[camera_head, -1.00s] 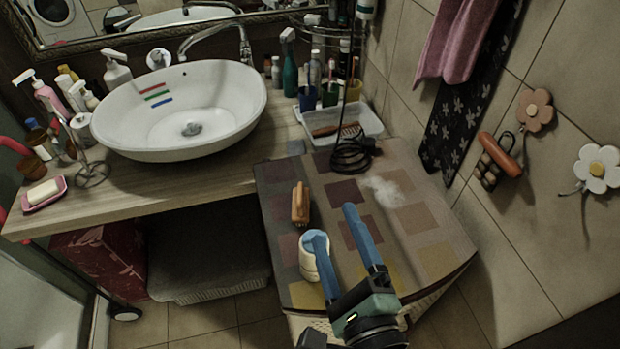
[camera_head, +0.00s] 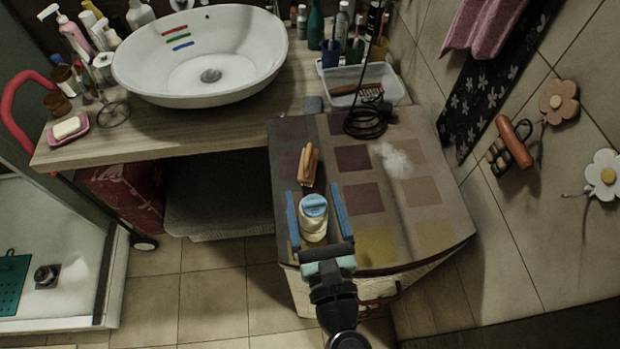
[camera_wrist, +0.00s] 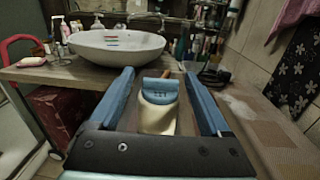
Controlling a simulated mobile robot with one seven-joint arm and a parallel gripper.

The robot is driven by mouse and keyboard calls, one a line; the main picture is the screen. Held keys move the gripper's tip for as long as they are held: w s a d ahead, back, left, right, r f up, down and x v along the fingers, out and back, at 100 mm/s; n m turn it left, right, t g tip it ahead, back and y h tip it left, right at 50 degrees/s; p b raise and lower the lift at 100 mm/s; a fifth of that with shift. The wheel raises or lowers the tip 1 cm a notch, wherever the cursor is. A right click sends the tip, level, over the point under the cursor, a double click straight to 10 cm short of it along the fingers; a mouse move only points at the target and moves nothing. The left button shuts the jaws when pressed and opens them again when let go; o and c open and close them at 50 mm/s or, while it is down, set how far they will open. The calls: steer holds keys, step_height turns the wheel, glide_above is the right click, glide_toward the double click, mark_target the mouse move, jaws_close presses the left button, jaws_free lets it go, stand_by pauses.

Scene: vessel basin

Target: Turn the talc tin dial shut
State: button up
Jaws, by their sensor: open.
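The talc tin (camera_head: 313,222) is a cream container with a blue dial top (camera_head: 313,204). It stands upright near the front left of the patterned hamper lid. My gripper (camera_head: 317,198) is open, with one blue finger on each side of the tin. Gaps show between the fingers and the tin. In the wrist view the tin (camera_wrist: 158,117) stands between the fingers, with its blue dial (camera_wrist: 160,89) facing me and small dark marks on it. The tin's lower part is hidden behind the gripper's palm there.
An orange-handled brush (camera_head: 309,165) lies just behind the tin. A patch of white powder (camera_head: 393,160) and a black coiled stand (camera_head: 365,122) are farther back on the lid (camera_head: 430,200). A clear tray (camera_head: 398,90) and the basin (camera_head: 135,70) are on the counter beyond.

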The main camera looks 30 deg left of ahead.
mark_target(313, 201)
steer(key=shift+x, duration=1.55)
steer(key=shift+c, duration=0.2)
jaws_close()
